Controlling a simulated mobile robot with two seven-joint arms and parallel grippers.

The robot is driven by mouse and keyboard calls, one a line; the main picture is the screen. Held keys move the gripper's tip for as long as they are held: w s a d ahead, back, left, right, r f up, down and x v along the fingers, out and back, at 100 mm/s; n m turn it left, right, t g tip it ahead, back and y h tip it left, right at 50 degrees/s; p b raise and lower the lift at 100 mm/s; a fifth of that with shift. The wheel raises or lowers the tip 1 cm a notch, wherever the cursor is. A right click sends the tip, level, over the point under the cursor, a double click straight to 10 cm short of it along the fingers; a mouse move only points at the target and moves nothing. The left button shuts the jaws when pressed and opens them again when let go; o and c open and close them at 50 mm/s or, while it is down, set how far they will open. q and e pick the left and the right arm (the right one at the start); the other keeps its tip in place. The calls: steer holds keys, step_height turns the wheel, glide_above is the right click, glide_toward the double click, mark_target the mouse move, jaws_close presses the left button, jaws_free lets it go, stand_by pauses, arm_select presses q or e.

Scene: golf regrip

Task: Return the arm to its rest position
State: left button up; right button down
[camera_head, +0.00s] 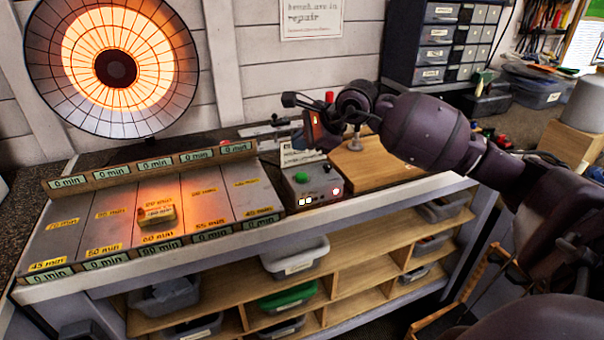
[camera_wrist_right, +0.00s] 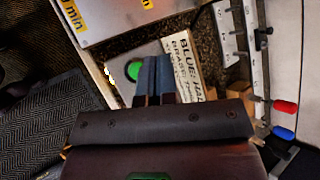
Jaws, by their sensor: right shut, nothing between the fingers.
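My right arm (camera_head: 425,130) reaches in from the right, still extended over the workbench. Its gripper (camera_head: 309,130) is above the bench, behind and above the control box (camera_head: 315,188) with the green button. In the right wrist view the two dark fingers (camera_wrist_right: 152,62) are together with nothing between them. They appear beside the green button (camera_wrist_right: 132,70) and a lettered sign (camera_wrist_right: 183,65). My left gripper is not in view.
A glowing round heater (camera_head: 115,68) stands at the back left over a panel of minute-marked lanes (camera_head: 60,228). A small block (camera_head: 156,214) lies on one lane. A wooden board (camera_head: 375,165) is right of the control box. Drawers (camera_head: 437,45) stand at the back right.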

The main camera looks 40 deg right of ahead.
stand_by(0.5)
steer(key=s+a+f+m+y, duration=0.1)
steer(key=a+f+y, duration=0.1)
steer(key=s+a+f+m+y, duration=0.2)
steer(key=a+f, duration=0.1)
steer(key=s+a+f+m+y, duration=0.1)
steer(key=a+f+y, duration=0.1)
steer(key=a+f, duration=0.1)
steer(key=shift+s+a+m, duration=0.15)
steer(key=shift+s+m, duration=0.2)
steer(key=shift+m, duration=0.05)
steer(key=s+a+f+n+t+h, duration=0.2)
steer(key=s+f+n+h, duration=0.8)
steer(key=s+f+n, duration=1.5)
step_height(320, 180, down, 2)
steer(key=shift+f+n+t+h, duration=0.1)
steer(key=shift+n+t+h, duration=0.25)
steer(key=shift+n, duration=0.75)
stand_by(2.6)
